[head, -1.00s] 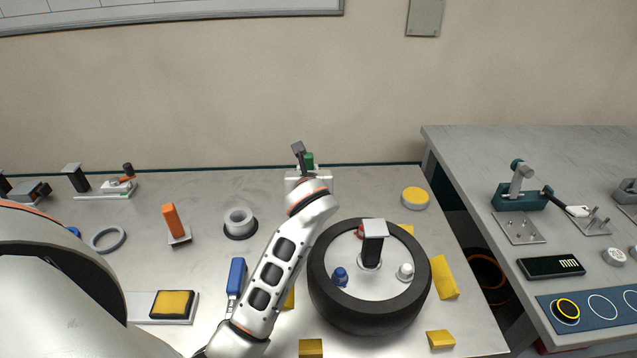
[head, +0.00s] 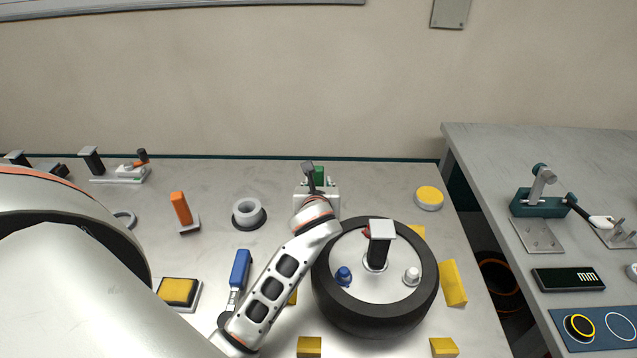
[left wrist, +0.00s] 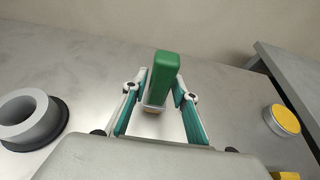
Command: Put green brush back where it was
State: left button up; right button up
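In the left wrist view the green brush (left wrist: 163,75) stands between the two fingers of my left gripper (left wrist: 161,92), close to both. The gripper looks shut on it. The brush's lower end is partly hidden, and I cannot tell whether it touches the table. My right gripper is in neither view.
A tyre (head: 375,318) with small parts on its hub lies right of my left arm. A grey ring (head: 248,212), an orange-handled brush (head: 181,208) and a blue-handled tool (head: 240,268) lie left. A yellow-topped disc (head: 429,198) lies right. Table around the gripper is mostly clear.

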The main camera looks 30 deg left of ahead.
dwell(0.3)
pick_arm(q)
jog(key=shift+r, duration=0.2)
jog(key=v, duration=1.2)
